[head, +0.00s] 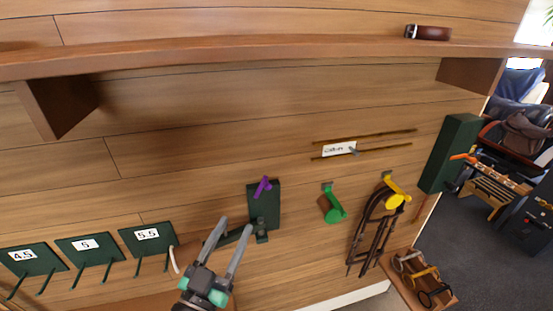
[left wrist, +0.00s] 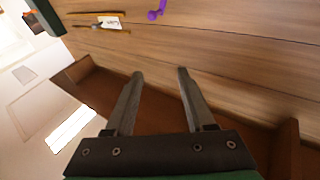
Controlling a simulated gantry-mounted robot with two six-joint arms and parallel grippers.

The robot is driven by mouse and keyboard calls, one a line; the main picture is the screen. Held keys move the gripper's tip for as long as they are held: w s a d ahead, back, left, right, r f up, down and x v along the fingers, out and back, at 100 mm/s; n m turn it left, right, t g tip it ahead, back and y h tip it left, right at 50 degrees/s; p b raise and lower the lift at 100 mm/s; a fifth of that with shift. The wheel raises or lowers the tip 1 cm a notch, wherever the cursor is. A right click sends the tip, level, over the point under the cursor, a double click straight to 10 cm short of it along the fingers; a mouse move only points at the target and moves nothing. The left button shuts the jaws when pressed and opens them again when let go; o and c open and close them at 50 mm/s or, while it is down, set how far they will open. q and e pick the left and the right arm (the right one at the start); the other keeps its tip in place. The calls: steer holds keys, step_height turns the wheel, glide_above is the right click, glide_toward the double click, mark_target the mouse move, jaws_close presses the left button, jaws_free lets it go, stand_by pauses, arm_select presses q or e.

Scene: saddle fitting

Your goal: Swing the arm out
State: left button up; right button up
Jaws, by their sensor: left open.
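A dark green wall plate (head: 265,203) with a purple lever (head: 263,186) at its top is fixed to the plank wall in the head view. A short dark green arm (head: 245,232) reaches left from the block at the plate's foot. My left gripper (head: 235,224) is open in front of it; its fingers overlap the arm in the picture, and I cannot tell whether they touch it. In the left wrist view, my left gripper (left wrist: 160,72) is open with nothing between its fingers. The purple lever (left wrist: 156,13) shows at the top there. My right gripper is out of view.
Numbered green plates (head: 93,249) with prongs hang at the lower left. A green holder (head: 332,205) and a yellow hook (head: 396,190) with dark straps are to the right. A wooden shelf (head: 260,45) spans above. A green box (head: 449,152) sits at the wall's right end.

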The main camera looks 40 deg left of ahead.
arm_select(q)
steer(key=w+d+r+t+h, duration=0.2)
steer(key=w+d+r, duration=0.1)
steer(key=r, duration=0.6)
steer(key=w+d+r+m+t+h+p, duration=0.1)
steer(key=w+d+r+t+h, duration=0.1)
steer(key=r, duration=0.7)
steer(key=shift+w+d+m+p, duration=0.3)
steer(key=shift+w+d, duration=0.2)
steer(key=shift+d, duration=0.4)
